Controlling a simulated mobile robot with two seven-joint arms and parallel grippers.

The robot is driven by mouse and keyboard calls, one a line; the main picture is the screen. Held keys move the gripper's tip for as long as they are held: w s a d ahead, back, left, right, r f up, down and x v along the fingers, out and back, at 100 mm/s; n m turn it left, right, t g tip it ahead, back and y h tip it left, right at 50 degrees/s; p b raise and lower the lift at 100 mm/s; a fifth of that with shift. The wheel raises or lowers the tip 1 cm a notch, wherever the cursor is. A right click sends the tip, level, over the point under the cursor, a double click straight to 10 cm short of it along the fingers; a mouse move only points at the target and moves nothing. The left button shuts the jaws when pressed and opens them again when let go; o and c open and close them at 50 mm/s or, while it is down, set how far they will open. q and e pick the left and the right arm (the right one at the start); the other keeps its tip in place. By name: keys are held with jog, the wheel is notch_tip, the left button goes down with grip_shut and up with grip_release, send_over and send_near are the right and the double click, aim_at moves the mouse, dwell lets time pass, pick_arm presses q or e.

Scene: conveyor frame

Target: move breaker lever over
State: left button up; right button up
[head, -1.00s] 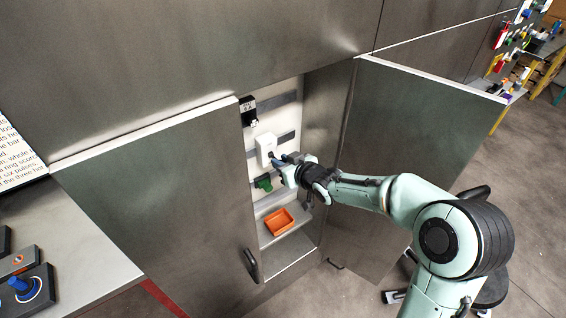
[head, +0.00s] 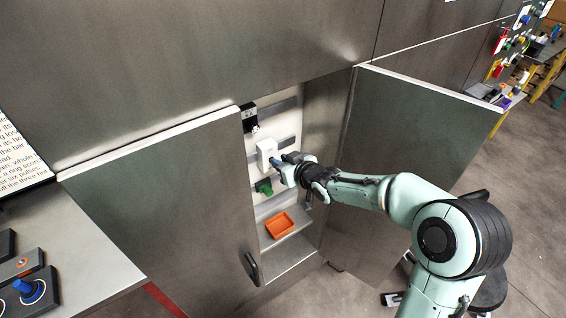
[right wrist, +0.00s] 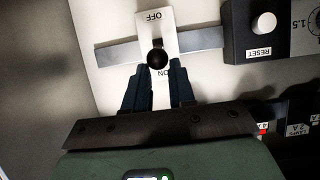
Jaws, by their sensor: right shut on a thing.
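The breaker is a white box (head: 265,150) on the back panel inside the open cabinet. In the right wrist view its white plate (right wrist: 153,28) has the words OFF at the top and ON lower down. The breaker lever, with a round black knob (right wrist: 157,60), stands out between these words, its knob close above ON. My right gripper (head: 277,160) reaches into the cabinet at the breaker; in the right wrist view its dark fingers (right wrist: 158,78) are shut on the lever, one on each side. The fingers partly cover the plate. My left gripper is not in view.
Open cabinet doors stand left (head: 165,200) and right (head: 415,165) of my right arm. A green part (head: 264,187) and an orange tray (head: 280,225) are below the breaker. A black unit with a RESET button (right wrist: 263,24) is beside it.

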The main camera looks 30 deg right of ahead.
jog(key=shift+w+r, duration=0.25)
jog(key=shift+r, duration=0.4)
grip_shut()
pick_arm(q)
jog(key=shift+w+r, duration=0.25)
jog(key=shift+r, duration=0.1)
pick_arm(e)
jog(key=shift+f, duration=0.15)
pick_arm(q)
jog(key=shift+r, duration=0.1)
pick_arm(e)
jog(key=shift+w+r+p, duration=0.1)
jog(key=shift+r+p, duration=0.2)
jog(key=shift+w+r, duration=0.2)
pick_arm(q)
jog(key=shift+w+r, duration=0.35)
pick_arm(e)
jog(key=shift+f, duration=0.1)
